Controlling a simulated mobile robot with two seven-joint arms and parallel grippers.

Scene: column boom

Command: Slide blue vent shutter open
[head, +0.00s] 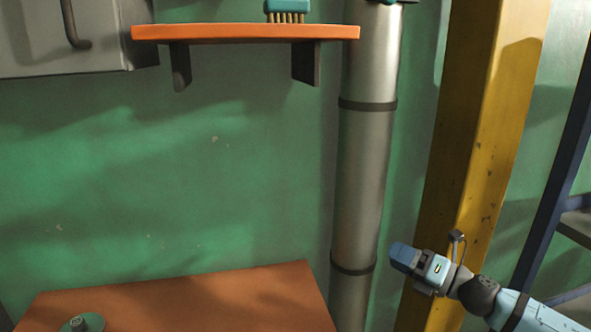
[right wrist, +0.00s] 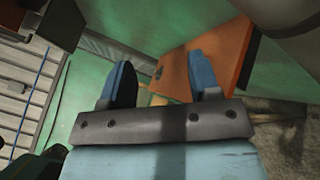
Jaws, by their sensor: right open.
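No blue vent shutter can be made out for certain in either view. A silver pipe (head: 365,150) runs up the green wall, and a small blue-teal part shows at its cut-off top edge; I cannot tell what it is. My right gripper (head: 397,254) reaches in from the lower right, in front of the yellow column and right of the pipe. In the right wrist view its two blue fingers (right wrist: 161,82) stand apart with nothing between them. My left gripper is not in view.
A yellow column (head: 490,130) stands right of the pipe, with a dark blue frame (head: 560,180) beyond it. An orange shelf (head: 240,33) holds a brush (head: 287,8). An orange-brown tabletop (head: 190,300) carries a round green object (head: 82,323). A grey cabinet (head: 100,45) hangs upper left.

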